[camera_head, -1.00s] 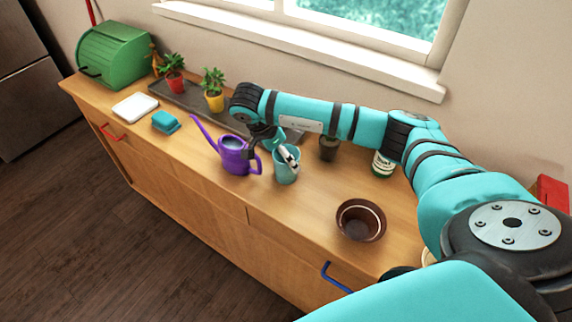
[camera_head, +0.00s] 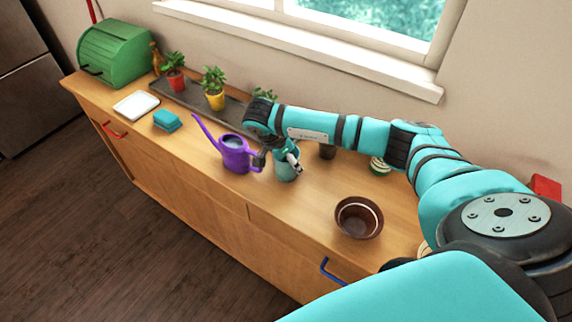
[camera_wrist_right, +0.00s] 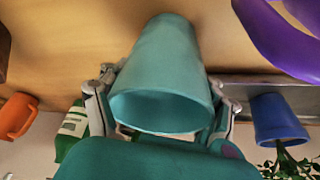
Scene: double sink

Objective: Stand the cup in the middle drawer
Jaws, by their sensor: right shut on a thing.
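A teal cup (camera_head: 287,174) is upright on or just above the counter, right of the purple watering can (camera_head: 236,155). My right gripper (camera_head: 277,159) is shut on the cup, with a finger on each side of it. In the right wrist view the cup (camera_wrist_right: 165,65) sits between the fingers (camera_wrist_right: 160,100), its open rim towards the camera. I cannot tell whether its base touches the counter. The counter front (camera_head: 190,182) below shows no open drawer. A red handle (camera_head: 115,130) is at its left and a blue handle (camera_head: 331,271) at its right. My left gripper is not in view.
A brown bowl (camera_head: 359,218) stands to the cup's right. The watering can's handle is close to my gripper. Potted plants (camera_head: 214,88), a teal sponge (camera_head: 166,120), a white dish (camera_head: 136,106) and a green bread box (camera_head: 114,53) are further left. The floor before the counter is clear.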

